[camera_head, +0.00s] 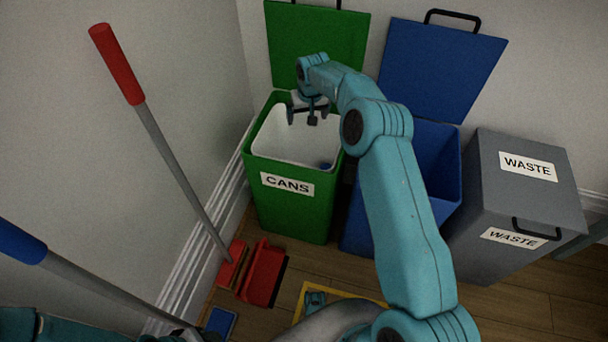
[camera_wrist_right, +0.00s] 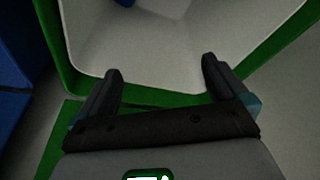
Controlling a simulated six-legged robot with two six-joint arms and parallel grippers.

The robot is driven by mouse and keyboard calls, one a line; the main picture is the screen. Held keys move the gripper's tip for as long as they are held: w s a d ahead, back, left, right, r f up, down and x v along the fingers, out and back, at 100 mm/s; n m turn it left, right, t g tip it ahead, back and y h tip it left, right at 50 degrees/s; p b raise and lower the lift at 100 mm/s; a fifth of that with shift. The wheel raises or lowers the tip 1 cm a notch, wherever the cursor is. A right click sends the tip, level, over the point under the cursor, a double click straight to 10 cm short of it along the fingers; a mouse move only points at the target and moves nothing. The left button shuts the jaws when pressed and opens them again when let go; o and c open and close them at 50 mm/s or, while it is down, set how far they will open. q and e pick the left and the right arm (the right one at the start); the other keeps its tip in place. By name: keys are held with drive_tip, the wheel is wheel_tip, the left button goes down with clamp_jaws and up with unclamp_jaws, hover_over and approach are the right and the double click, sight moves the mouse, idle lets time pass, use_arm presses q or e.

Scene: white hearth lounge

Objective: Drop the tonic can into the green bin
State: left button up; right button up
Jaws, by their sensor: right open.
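The green bin (camera_head: 300,215), labelled CANS, stands with its lid up and a white liner inside. My right gripper (camera_head: 308,115) is over the bin's opening. In the right wrist view, my right gripper (camera_wrist_right: 160,85) has its two fingers apart with nothing between them, above the white liner (camera_wrist_right: 150,45). A small blue object (camera_head: 326,166) lies inside the bin at the right of the liner; its edge also shows at the top of the right wrist view (camera_wrist_right: 125,2). It may be the tonic can, but too little shows to tell.
An open blue bin (camera_head: 432,165) stands right of the green one, then a closed grey WASTE bin (camera_head: 515,200). A red-handled broom (camera_head: 165,140) and red dustpan (camera_head: 263,273) are at the left wall. A blue-handled tool (camera_head: 25,242) is at lower left.

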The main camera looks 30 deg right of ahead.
drive_tip(key=p+v, duration=0.2)
drive_tip(key=v, duration=1.1)
drive_tip(key=shift+s+f, duration=0.1)
drive_tip(key=shift+s, duration=0.05)
